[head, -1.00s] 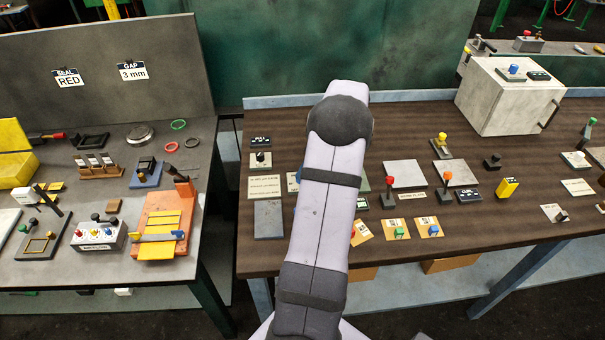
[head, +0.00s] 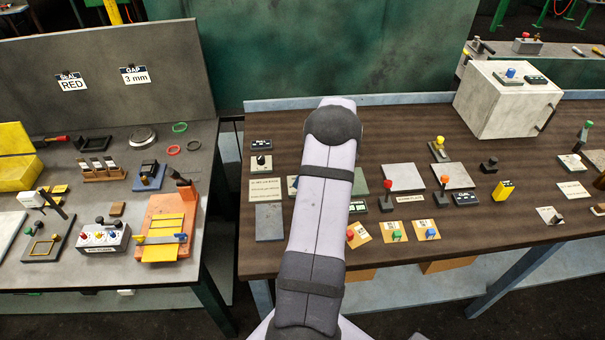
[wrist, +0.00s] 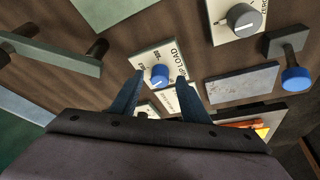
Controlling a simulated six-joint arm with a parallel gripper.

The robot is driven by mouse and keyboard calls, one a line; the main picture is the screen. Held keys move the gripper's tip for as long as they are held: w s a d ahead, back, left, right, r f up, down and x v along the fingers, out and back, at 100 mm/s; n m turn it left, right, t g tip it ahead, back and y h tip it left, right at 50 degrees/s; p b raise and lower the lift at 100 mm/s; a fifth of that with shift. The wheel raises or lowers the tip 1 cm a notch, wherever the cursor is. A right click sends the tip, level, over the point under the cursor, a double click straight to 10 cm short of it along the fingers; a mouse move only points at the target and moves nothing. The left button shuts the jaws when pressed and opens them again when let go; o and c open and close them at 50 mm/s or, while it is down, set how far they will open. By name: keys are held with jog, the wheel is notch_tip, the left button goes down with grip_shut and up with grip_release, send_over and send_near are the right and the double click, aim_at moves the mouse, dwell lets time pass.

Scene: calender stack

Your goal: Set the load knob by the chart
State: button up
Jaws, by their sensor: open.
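In the wrist view, the blue load knob (wrist: 159,76) sits on a cream plate (wrist: 152,57) lettered "LOAD". A white pointer mark shows on the knob. My gripper (wrist: 160,73) is open, with one fingertip on each side of the knob; I cannot tell whether either touches it. In the head view my arm hides the gripper and most of this plate. A cream card (head: 265,189) with small print lies on the bench left of my arm; it may be the chart, but its text is unreadable.
In the wrist view, a grey dial (wrist: 243,18) on a cream plate, a grey block (wrist: 241,82) and a blue-knobbed lever (wrist: 297,80) stand to the right. A dark bar handle (wrist: 50,55) is at left. The head view shows a white box (head: 508,104) at back right.

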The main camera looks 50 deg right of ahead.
jog(key=shift+w+f, duration=0.25)
jog(key=shift+f, duration=0.3)
grip_shut()
